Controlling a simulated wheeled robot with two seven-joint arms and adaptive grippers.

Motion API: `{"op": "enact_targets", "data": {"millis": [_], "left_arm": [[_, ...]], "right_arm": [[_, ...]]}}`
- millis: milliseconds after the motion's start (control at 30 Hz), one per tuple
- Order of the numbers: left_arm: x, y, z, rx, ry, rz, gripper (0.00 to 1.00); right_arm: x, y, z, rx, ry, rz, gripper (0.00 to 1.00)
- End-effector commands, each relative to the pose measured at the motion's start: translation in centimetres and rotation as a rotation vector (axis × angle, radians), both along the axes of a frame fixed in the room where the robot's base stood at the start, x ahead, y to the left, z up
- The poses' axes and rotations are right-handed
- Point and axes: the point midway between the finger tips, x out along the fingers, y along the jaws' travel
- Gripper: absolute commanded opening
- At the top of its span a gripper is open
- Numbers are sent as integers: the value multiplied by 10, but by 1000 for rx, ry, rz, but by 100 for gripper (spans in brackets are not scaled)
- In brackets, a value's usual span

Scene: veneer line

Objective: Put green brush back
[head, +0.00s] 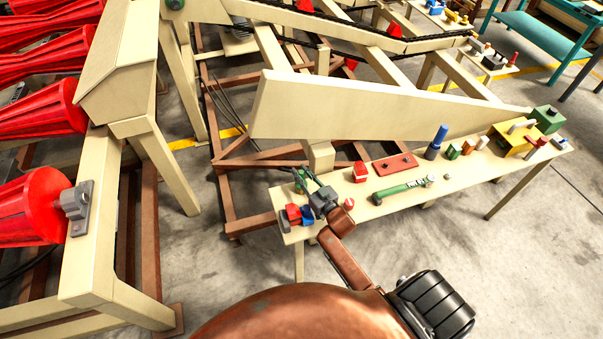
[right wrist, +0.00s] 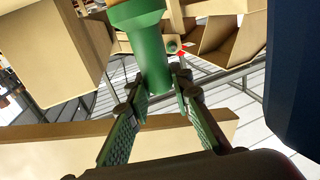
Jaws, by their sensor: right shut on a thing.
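My right gripper (head: 314,190) is over the left end of the cream bench (head: 340,212) in the head view. It is shut on the green brush (head: 301,179), of which only a small green part shows there. In the right wrist view the brush (right wrist: 152,62) is a green shaft with a wider collar, between the fingertips of the right gripper (right wrist: 160,92). Its far end is cut off by the top of the picture. My left gripper is not in view.
Red and blue pieces (head: 300,215) lie by the gripper. A green-handled tool (head: 402,191), a red plate (head: 395,164), a red block (head: 360,172) and a blue cylinder (head: 437,141) are along the bench. A cream beam (head: 350,108) slopes behind it.

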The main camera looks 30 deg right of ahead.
Motion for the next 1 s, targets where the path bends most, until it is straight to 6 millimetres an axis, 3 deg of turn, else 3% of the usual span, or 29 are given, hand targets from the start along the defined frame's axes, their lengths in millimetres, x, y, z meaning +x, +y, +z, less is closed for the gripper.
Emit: {"op": "enact_targets", "data": {"millis": [267,300,533,867,1000], "left_arm": [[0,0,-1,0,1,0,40],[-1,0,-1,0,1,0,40],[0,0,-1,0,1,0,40],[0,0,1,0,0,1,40],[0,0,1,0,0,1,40]], "right_arm": [[0,0,-1,0,-1,0,0],[0,0,-2,0,0,0,21],[0,0,-2,0,0,0,37],[0,0,1,0,-1,0,38],[-15,-1,0,0,2,0,38]]}}
